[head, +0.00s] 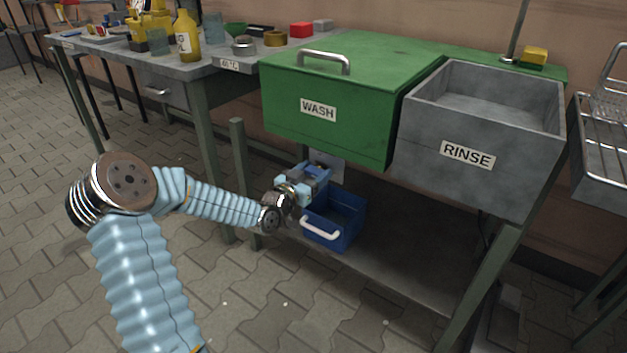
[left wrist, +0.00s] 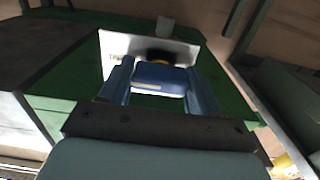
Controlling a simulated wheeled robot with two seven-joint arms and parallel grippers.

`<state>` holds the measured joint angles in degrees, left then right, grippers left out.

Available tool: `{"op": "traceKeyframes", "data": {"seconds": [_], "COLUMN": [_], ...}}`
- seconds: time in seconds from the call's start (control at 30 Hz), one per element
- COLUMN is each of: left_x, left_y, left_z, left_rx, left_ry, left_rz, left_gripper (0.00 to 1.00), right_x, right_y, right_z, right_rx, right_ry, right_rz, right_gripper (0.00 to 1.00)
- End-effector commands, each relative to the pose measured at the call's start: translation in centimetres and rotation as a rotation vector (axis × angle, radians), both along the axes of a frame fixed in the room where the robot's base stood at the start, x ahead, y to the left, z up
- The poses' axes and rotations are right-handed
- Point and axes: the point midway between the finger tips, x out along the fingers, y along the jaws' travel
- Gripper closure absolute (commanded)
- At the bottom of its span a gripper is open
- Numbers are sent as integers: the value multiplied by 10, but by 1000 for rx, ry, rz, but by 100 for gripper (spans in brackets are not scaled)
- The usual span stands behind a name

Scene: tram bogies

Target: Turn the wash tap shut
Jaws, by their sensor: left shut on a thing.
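The green tank labelled WASH (head: 330,100) stands on the bench with its lid down. My left gripper (head: 322,170) is under the tank's front, beside a pale plate (head: 337,168). In the left wrist view, the two fingers of my left gripper (left wrist: 160,82) are closed on a blue block-like piece (left wrist: 158,76), which looks like the wash tap's handle. A dark and yellow part (left wrist: 158,57) shows behind it, in front of the pale plate (left wrist: 185,50). The fingers hide much of the tap, so its angle is unclear. My right gripper is not in view.
A blue bin with a white handle (head: 350,217) stands on the lower shelf (head: 390,262), just below my left gripper. A grey tank labelled RINSE (head: 470,125) is to the right. Bench legs flank the space. The floor in front is clear.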

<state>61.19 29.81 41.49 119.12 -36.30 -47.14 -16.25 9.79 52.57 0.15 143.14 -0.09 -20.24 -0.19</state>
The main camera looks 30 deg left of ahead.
Motion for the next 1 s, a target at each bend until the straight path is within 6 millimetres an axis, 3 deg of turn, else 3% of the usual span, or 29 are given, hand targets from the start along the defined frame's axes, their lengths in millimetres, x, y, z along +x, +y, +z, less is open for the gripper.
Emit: {"op": "traceKeyframes", "data": {"seconds": [0.27,0.3,0.4,0.77,1.0], "left_x": [0,0,0,-6,-54], "left_y": [0,0,0,1,5], "left_z": [1,1,1,0,1], "left_rx": [7,7,6,5,8], "left_ry": [0,0,1,4,5], "left_rz": [0,0,0,1,3], "left_gripper": [68,32,17,17,17], "right_x": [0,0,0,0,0], "right_y": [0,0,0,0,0], "right_z": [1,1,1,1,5], "right_rx": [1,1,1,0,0], "right_ry": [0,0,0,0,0], "right_rz": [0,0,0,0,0], "right_gripper": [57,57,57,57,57]}}
